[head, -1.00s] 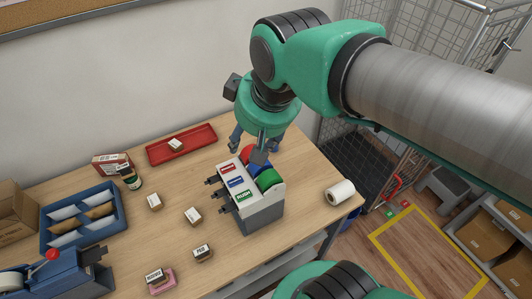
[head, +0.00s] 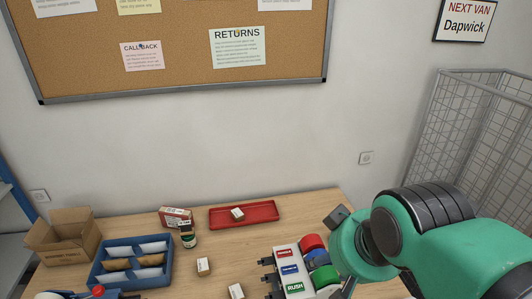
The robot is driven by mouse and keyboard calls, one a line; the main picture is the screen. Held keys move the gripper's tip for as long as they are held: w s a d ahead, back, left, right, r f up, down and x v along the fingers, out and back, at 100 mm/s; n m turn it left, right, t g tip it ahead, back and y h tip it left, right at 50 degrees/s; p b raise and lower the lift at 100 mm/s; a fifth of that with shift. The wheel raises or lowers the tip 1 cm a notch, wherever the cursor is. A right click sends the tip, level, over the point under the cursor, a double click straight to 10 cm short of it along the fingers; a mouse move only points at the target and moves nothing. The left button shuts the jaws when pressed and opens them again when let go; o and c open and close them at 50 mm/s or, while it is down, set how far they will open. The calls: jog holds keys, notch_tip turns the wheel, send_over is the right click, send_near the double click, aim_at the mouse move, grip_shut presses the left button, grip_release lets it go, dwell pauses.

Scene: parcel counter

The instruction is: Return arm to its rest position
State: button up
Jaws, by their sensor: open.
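My green arm (head: 440,235) reaches in from the lower right in the head view. My gripper (head: 346,288) is partly visible at the bottom edge, beside the right end of the label-roll dispenser. It is open, and I see nothing held in it. The fingertips are mostly hidden or cut off by the frame.
The dispenser (head: 291,270) holds red, blue and green rolls. A red tray (head: 263,216) with a small box lies behind it. A blue divided tray (head: 107,281) and an open carton (head: 45,246) stand left. A wire cage (head: 470,140) stands right of the counter.

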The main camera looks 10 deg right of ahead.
notch_tip(320, 180, down, 7)
jog(key=b, duration=0.6)
